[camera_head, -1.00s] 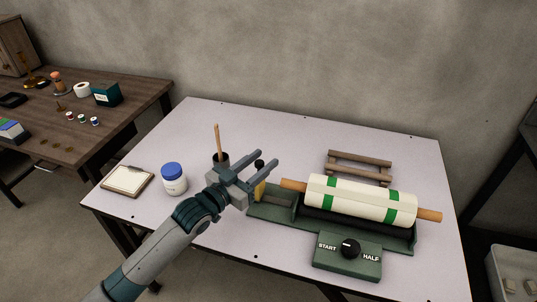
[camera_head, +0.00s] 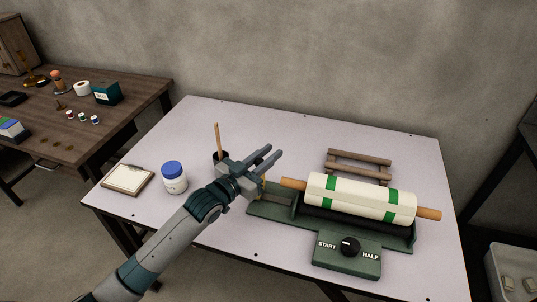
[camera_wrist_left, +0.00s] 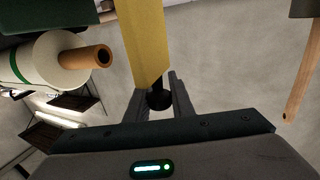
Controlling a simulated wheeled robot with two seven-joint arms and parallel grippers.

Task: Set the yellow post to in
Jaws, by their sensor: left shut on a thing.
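The yellow post (camera_wrist_left: 142,40) ends in a black knob (camera_wrist_left: 158,99) in the left wrist view. My left gripper (camera_head: 274,151) is shut on the knob, with one finger on each side of it. In the head view the gripper and wrist hide most of the post, at the left end of the green machine (camera_head: 273,212). A cream roller with green bands (camera_head: 360,198) lies along the machine, its wooden core sticking out at both ends. My right gripper is not in view.
A dial block marked START and HALF (camera_head: 347,256) sits at the machine's front. A cup with a wooden stick (camera_head: 217,140) stands close behind my left wrist. A blue-capped jar (camera_head: 173,179) and a clipboard (camera_head: 127,180) are at left. A wooden rack (camera_head: 358,165) lies behind the roller.

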